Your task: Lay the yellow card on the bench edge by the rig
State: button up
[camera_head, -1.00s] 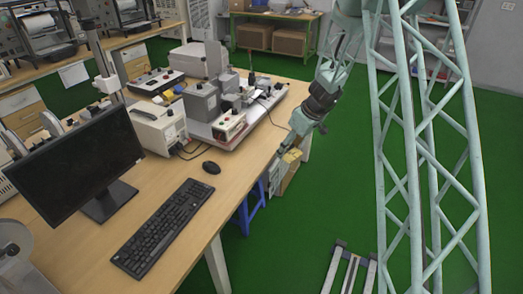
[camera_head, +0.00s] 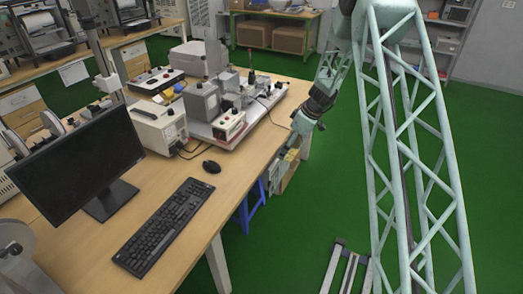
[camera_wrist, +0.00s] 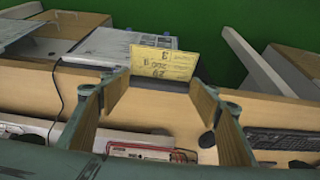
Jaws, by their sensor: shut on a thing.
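The yellow card (camera_wrist: 165,62) stands upright between my fingertips in the wrist view, with dark printing on its face. My gripper (camera_wrist: 160,82) is shut on it, with one finger at each side edge of the card. In the head view my gripper (camera_head: 286,157) points down beside the bench's right edge, and the card is too small to make out clearly there. The bench (camera_head: 228,180) is light wood. The rig (camera_head: 215,118), grey units on a pale base, stands on it, left of and beyond my gripper.
A keyboard (camera_head: 165,226), mouse (camera_head: 211,167) and monitor (camera_head: 75,165) occupy the near bench. Bare wood lies between the mouse and the right edge. Green floor is open to the right.

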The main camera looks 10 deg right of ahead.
jog(key=shift+w+a, duration=0.1)
send_over(257, 148)
jog(key=d, duration=0.1)
jog(key=shift+s+d+f+p, duration=0.1)
jog(key=shift+s+f+p, duration=0.1)
jog(key=shift+f, duration=0.2)
jog(key=shift+s+d+f+p, duration=0.1)
jog(key=shift+f+p, duration=0.1)
jog(key=shift+f, duration=0.15)
jog(key=shift+f, duration=1.75)
jog(key=shift+f+b, duration=0.15)
jog(key=shift+b, duration=0.2)
jog(key=o, duration=0.7)
jog(key=shift+o, duration=0.2)
